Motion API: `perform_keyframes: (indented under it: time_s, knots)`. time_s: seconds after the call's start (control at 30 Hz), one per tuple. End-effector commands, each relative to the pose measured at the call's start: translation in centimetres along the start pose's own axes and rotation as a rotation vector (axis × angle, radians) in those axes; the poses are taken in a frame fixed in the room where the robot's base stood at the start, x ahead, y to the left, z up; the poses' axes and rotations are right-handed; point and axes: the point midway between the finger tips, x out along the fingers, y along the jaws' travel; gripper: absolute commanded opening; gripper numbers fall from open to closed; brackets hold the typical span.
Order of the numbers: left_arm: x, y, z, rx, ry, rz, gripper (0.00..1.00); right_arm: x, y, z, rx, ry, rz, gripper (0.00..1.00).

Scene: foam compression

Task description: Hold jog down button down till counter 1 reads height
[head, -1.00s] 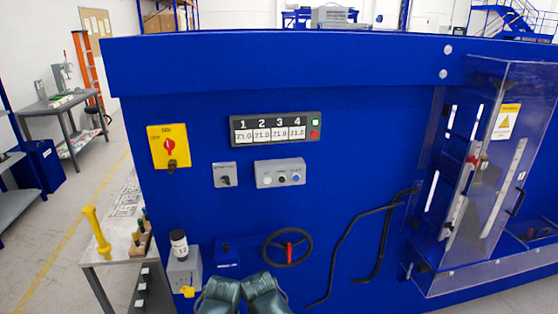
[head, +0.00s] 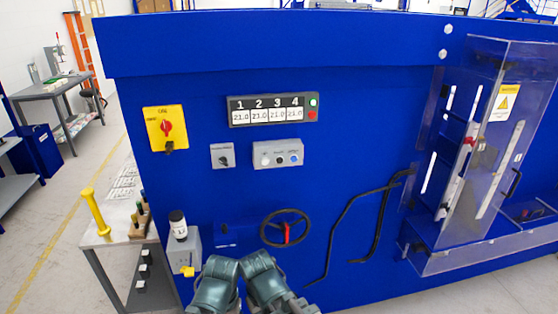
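The counter panel (head: 273,110) is on the blue machine front, with windows numbered 1 to 4. Counter 1 (head: 241,117) appears to read 21.0, though the digits are small; the others look alike. Below it, a grey button box (head: 278,153) carries a white, a black and a blue button in a row. Its labels are too small to read, so I cannot tell which is jog down. Two teal parts of my arms show at the bottom centre, below the box and apart from it. No gripper fingers are visible.
A yellow panel with a red rotary switch (head: 166,127) and a grey switch box (head: 222,155) are to the left. A handwheel (head: 285,229) and bent black bars (head: 335,230) are below. A clear guard (head: 490,150) stands at right, a side table (head: 105,234) at left.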

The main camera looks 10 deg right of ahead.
Motion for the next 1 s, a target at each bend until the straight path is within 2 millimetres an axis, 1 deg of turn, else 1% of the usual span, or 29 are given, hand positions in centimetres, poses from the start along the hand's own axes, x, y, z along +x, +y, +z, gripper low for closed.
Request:
perform_keyframes:
  time_s: [0.43,0.57,0.6,0.67,0.7,0.73,1.0]
  knots:
    - [0.00,0.00,0.00,0.000,0.000,0.000,0.78,0.00,0.00,0.00,0.000,0.000,0.000,0.50]
    - [0.00,0.00,0.00,0.000,0.000,0.000,0.78,0.00,0.00,0.00,0.000,0.000,0.000,0.27]
    - [0.00,0.00,0.00,0.000,0.000,0.000,0.78,0.00,0.00,0.00,0.000,0.000,0.000,0.19]
    - [0.00,0.00,0.00,0.000,0.000,0.000,0.78,0.00,0.00,0.00,0.000,0.000,0.000,0.09]
    - [0.00,0.00,0.00,0.000,0.000,0.000,0.78,0.00,0.00,0.00,0.000,0.000,0.000,0.01]
    - [0.00,0.00,0.00,0.000,0.000,0.000,0.78,0.00,0.00,0.00,0.000,0.000,0.000,0.00]
    - [0.00,0.00,0.00,0.000,0.000,0.000,0.78,0.00,0.00,0.00,0.000,0.000,0.000,0.00]
